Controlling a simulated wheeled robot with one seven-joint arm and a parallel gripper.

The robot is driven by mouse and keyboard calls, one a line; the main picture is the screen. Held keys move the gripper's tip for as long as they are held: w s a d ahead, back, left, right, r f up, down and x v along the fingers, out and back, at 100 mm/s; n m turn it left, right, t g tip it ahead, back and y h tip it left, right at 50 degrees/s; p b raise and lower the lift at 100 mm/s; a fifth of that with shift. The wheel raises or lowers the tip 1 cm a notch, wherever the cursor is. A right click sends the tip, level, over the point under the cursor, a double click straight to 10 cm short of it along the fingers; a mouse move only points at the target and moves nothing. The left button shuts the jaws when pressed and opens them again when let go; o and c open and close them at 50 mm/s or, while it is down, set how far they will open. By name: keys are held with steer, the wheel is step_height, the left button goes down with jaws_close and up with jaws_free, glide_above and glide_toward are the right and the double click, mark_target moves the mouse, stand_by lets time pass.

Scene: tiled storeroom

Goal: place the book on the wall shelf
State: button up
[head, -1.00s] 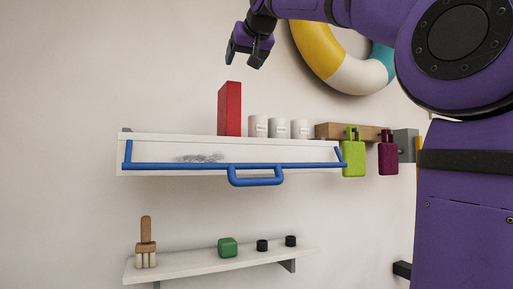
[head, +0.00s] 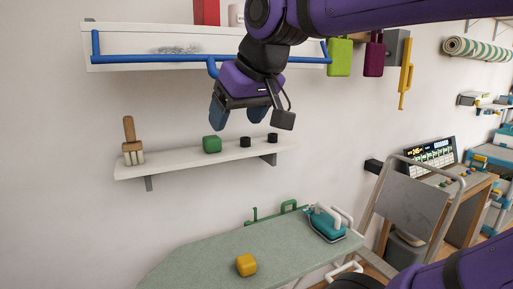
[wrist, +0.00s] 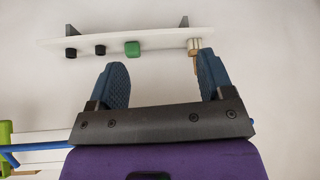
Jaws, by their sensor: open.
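A red upright block that looks like the book (head: 206,12) stands on the upper white wall shelf (head: 130,49), cut off by the top edge of the head view. My gripper (head: 238,118) is open and empty, below that shelf's front and in front of the lower wall shelf (head: 185,161). In the wrist view my gripper (wrist: 163,72) has its blue fingers apart with nothing between them. The lower shelf (wrist: 155,43) lies beyond them. The book is not in the wrist view.
The lower shelf bears a brush (head: 131,143), a green block (head: 212,144) and two black cylinders. A blue rail (head: 150,61) runs along the upper shelf's front. Below stand an ironing board (head: 200,262) with a yellow block (head: 246,265) and a teal iron (head: 325,226).

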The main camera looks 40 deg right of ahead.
steer(key=s+a+f+g, duration=0.1)
steer(key=s+f, duration=0.5)
steer(key=f, duration=0.4)
steer(key=shift+s+n+g, duration=0.15)
steer(key=shift+n+g, duration=0.15)
steer(key=shift+a+f, duration=0.1)
